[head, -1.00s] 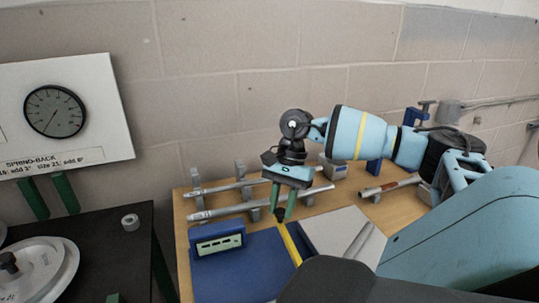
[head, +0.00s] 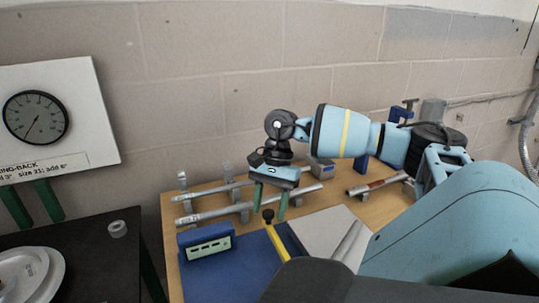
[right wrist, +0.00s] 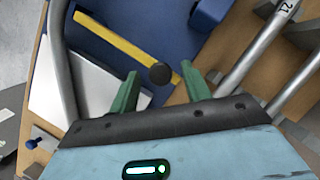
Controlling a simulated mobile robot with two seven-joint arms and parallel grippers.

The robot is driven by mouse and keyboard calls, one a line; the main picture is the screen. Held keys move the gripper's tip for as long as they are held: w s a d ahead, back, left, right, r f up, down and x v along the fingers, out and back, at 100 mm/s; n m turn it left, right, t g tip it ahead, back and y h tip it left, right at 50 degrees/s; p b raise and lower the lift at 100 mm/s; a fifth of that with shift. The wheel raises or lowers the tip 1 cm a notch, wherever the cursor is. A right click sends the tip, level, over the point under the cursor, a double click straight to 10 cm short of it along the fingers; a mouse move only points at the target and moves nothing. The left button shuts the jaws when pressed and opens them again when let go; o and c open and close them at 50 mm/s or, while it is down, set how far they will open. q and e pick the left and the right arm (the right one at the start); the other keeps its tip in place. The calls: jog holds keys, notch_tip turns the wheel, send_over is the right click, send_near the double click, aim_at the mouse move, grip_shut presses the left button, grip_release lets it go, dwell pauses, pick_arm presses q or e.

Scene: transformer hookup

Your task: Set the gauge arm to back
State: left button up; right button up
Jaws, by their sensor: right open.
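The yellow gauge arm (head: 277,242) lies over the blue base plate (head: 232,266) and has a black knob (head: 268,215) at its far end. In the right wrist view the yellow arm (right wrist: 115,40) runs diagonally, with the knob (right wrist: 160,73) near its end. My right gripper (head: 270,208) is open, pointing down, with its green fingers on either side of the knob. The right wrist view shows the fingers (right wrist: 160,88) spread, with gaps to the knob. My left gripper is not in view.
A blue box with a display (head: 207,242) stands left of the arm. Metal pipes (head: 215,214) lie on supports behind it. A grey-white sheet (head: 325,232) lies to its right. A dial board (head: 85,115) hangs over a black table (head: 95,255) at left.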

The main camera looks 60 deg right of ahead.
jog(key=v, duration=0.8)
jog(key=shift+b, duration=0.3)
jog(key=shift+f, duration=0.15)
